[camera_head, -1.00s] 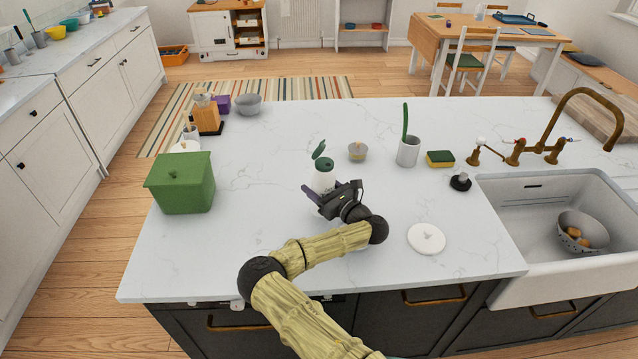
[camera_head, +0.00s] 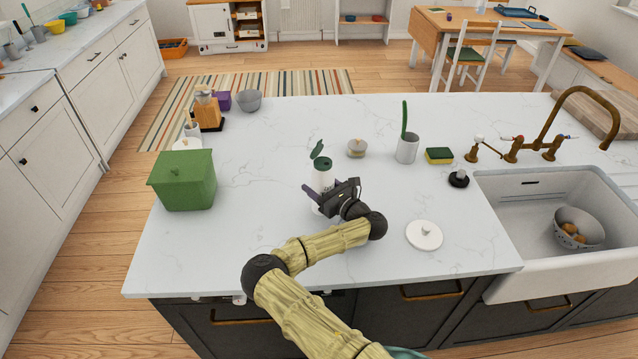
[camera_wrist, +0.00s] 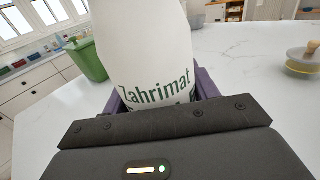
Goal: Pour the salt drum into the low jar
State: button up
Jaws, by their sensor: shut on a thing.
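The salt drum (camera_head: 322,178) is a white cylinder with a green top, its green flap raised. It is upright in the head view. In the wrist view the white drum (camera_wrist: 150,50) with green lettering fills the middle, between purple fingers. My gripper (camera_head: 322,195) is shut on its lower body; whether its base touches the counter I cannot tell. A low, round jar (camera_head: 357,149) with a knob on top stands behind and right of the drum. It also shows at the right of the wrist view (camera_wrist: 303,62). I cannot tell for certain that this is the low jar.
A green lidded bin (camera_head: 185,182) stands at the left. A white round lid (camera_head: 424,235) lies to the right of my gripper. The front left counter is clear.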

dwell(0.5)
notch_tip(320, 180, up, 5)
jog(key=p, duration=0.7)
jog(key=shift+r+p, duration=0.15)
jog(key=shift+p, duration=0.2)
